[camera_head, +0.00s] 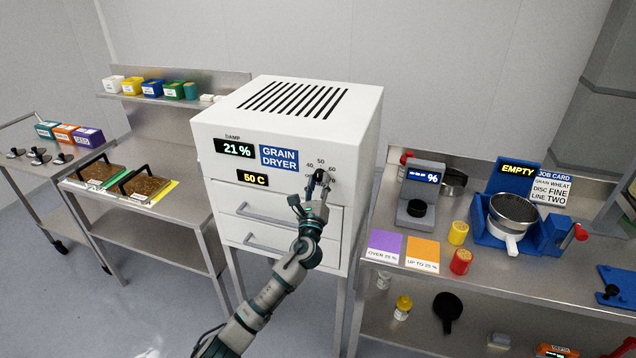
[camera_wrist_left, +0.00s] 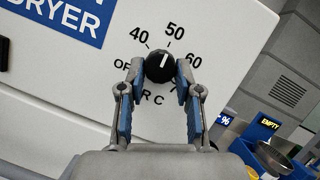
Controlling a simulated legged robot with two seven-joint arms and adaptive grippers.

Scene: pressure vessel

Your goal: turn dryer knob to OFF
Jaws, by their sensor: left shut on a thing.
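The white grain dryer (camera_head: 290,130) stands in the middle of the head view, with displays reading 21 % and 50 C. Its black round knob (camera_wrist_left: 158,66) shows in the left wrist view, ringed by the marks OFF, 40, 50, 60 and a partly hidden 70. The knob's white pointer line is directed up toward 50. My left gripper (camera_wrist_left: 160,84) is shut on the knob, with one blue-padded finger on each side. In the head view the left gripper (camera_head: 318,185) hides most of the knob. My right gripper is not in view.
Two drawers with bar handles (camera_head: 262,212) lie below the knob. A steel table (camera_head: 480,270) at right holds a scale, a sieve pan, coloured cards and jars. A table (camera_head: 165,228) at left carries grain trays.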

